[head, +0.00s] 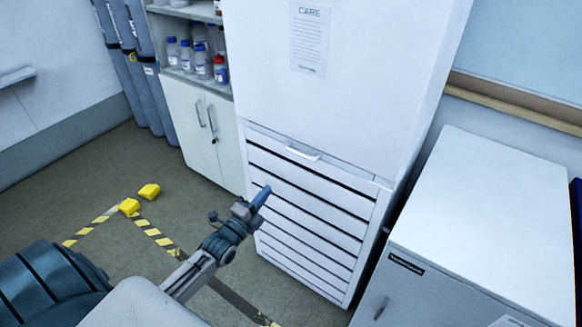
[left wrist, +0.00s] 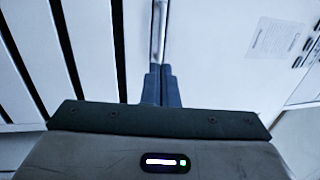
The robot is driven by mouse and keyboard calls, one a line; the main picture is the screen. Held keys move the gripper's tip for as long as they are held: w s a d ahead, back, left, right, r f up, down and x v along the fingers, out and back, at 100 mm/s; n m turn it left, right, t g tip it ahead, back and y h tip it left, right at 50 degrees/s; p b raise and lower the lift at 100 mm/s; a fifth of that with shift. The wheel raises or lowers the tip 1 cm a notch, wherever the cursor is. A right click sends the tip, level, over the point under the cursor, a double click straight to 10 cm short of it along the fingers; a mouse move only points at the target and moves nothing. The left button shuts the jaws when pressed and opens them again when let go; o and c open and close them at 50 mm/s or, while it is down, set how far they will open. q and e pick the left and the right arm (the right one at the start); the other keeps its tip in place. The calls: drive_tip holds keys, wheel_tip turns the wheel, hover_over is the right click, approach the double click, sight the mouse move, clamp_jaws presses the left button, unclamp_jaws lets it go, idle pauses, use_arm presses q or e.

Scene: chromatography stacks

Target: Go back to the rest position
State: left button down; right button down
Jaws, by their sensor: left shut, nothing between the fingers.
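My left gripper (head: 262,195) reaches in from the lower left in the head view and points at the front of a tall white cabinet (head: 345,95). Its blue fingers are shut with nothing between them. In the left wrist view the two fingers (left wrist: 161,85) lie side by side, in front of the white cabinet front and its dark slots. I cannot tell whether the fingertips touch the cabinet. My right gripper is not in view.
The cabinet's slatted lower part (head: 310,215) is close to my left arm. A grey-white cabinet (head: 480,220) stands at the right. A shelf with bottles (head: 200,62) is behind. Yellow blocks (head: 149,191) and striped tape lie on the floor at left, which is mostly clear.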

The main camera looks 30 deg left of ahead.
use_arm(q)
drive_tip(key=s+a+f+n+g+y, duration=0.1)
drive_tip(key=s+f+n+g, duration=0.25)
drive_tip(key=f, duration=0.75)
drive_tip(key=s+f+n+g+y, duration=0.1)
drive_tip(key=s+f+n+g, duration=0.3)
drive_tip(key=f, duration=0.7)
drive_tip(key=s+a+f+n+g+y, duration=0.15)
drive_tip(key=s+f, duration=0.35)
drive_tip(key=f, duration=0.5)
drive_tip(key=s+d+f+n+g, duration=0.3)
drive_tip(key=s+f, duration=0.4)
drive_tip(key=s, duration=0.4)
drive_tip(key=s+d+f+n+g+h, duration=0.1)
drive_tip(key=s+d+f+n+g, duration=0.2)
drive_tip(key=s+f, duration=0.4)
drive_tip(key=s+d+f+n+g, duration=0.3)
drive_tip(key=s+f, duration=0.5)
drive_tip(key=s, duration=0.8)
drive_tip(key=shift+n+g, duration=0.3)
drive_tip(key=shift+g, duration=0.1)
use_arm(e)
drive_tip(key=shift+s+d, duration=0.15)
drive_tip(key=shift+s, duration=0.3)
